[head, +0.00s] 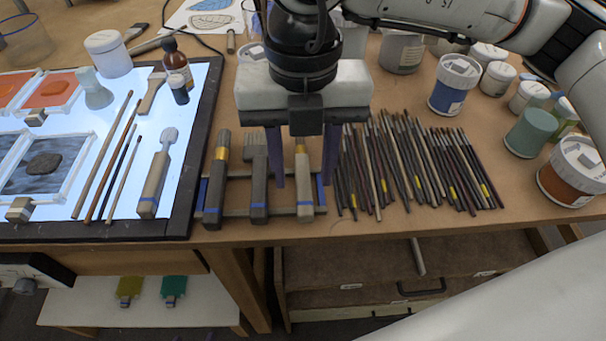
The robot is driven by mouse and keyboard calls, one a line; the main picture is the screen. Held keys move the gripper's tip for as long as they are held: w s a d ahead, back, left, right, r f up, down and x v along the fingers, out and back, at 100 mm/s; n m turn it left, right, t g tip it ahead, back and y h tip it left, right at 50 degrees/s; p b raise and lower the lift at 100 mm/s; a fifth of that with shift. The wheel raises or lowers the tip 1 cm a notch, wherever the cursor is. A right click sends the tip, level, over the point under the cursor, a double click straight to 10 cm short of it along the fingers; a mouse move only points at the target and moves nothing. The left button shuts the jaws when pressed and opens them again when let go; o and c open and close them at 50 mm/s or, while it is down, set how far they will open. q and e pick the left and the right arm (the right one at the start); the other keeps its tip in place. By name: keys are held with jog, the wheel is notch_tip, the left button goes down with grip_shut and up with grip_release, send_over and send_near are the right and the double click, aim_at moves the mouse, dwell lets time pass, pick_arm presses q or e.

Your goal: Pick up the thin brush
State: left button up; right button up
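My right gripper (304,165) points down over the small brush rack (236,212) at the front of the table. Its two purple fingers are apart, one on each side of the rightmost rack brush (304,190). Several thin long-handled brushes (104,155) lie on the light panel. My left gripper is not visible.
Many thin brushes (410,165) lie in a dense row right of the gripper. Paint jars, including a blue one (453,85) and a brown one (574,172), stand at the right. The lit panel's dark frame (190,190) lies left of the rack.

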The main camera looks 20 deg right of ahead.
aim_at(304, 182)
jog(key=shift+f, duration=0.9)
grip_shut()
jog(key=shift+r, duration=0.1)
notch_tip(304, 182, up, 10)
jog(key=shift+b, duration=0.3)
